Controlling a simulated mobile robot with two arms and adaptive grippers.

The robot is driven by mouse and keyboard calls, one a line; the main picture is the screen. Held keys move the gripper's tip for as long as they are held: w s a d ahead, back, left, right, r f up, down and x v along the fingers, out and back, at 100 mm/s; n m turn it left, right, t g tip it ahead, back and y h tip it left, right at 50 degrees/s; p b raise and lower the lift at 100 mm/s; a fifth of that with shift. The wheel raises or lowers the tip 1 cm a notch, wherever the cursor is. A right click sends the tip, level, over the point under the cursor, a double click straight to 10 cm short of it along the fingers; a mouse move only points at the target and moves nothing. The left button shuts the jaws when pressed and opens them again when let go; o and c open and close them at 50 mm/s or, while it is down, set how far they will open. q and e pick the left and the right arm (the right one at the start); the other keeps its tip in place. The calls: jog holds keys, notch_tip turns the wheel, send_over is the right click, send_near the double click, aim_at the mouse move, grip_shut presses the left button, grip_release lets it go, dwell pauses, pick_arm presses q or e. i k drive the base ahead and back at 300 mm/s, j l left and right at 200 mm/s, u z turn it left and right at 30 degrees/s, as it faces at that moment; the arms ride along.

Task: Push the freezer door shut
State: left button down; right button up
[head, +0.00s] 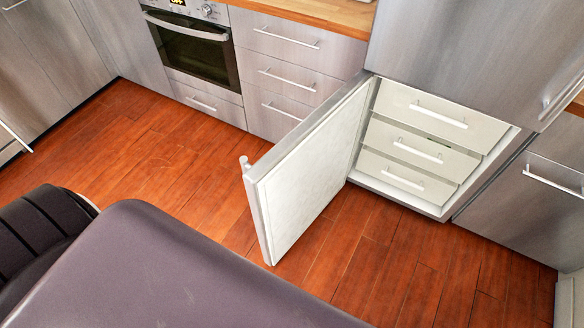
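The freezer door (315,165) stands wide open, swung out from its hinge on the left side of the freezer opening. Its pale inner panel faces right, and the end of its handle (245,163) shows at the free edge. The freezer compartment (453,207) is open to view, with three white drawers (420,148) pushed in, each with a bar handle. Neither of my grippers shows in the head view.
My own dark body parts fill the lower left. The wooden floor (400,262) is clear in front of the freezer and right of the door. An oven (195,52) and steel drawers (290,70) stand left of the freezer. A steel cabinet (535,190) stands to its right.

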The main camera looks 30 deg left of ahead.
aim_at(287, 189)
jog(key=j+z, duration=0.15)
jog(key=j, duration=0.3)
jog(key=k+j+z, duration=0.2)
jog(key=j, duration=0.25)
jog(key=j+z, duration=0.15)
jog(key=j, duration=0.3)
jog(key=k+j+z, duration=0.15)
jog(key=j, duration=0.25)
jog(key=j+z, duration=0.15)
jog(key=j, duration=0.3)
jog(key=i+j+z, duration=0.1)
jog(key=j, duration=0.25)
jog(key=i+j, duration=0.15)
jog(key=j, duration=0.25)
jog(key=i+j+z, duration=0.15)
jog(key=j, duration=0.25)
jog(key=k, duration=0.05)
